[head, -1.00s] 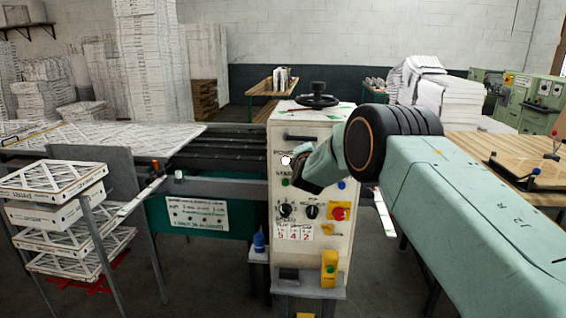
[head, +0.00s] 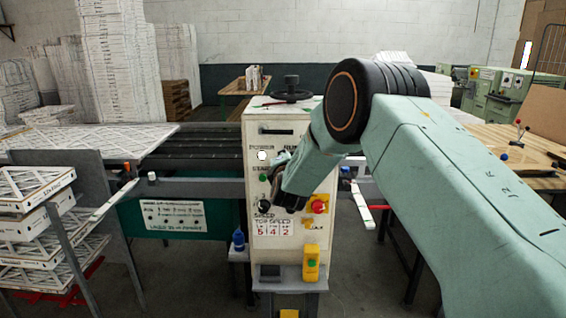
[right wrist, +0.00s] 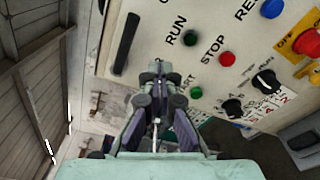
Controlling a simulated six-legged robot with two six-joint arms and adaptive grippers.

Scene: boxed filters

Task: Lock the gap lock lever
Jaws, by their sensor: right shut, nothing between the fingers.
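A cream control cabinet (head: 290,228) stands in the middle of the head view, with labelled buttons, black knobs and a red stop button (head: 318,207). A black bar (head: 277,131) is on its upper front and also shows in the right wrist view (right wrist: 125,43). I cannot tell which part is the gap lock lever. My left gripper is not in view.
A black handwheel (head: 291,93) tops the cabinet. A conveyor (head: 195,148) runs to the left, near a rack of boxed filters (head: 38,222). A wooden table with a red-knobbed stick (head: 518,123) is at the right. A yellow box (head: 311,262) is low on the cabinet.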

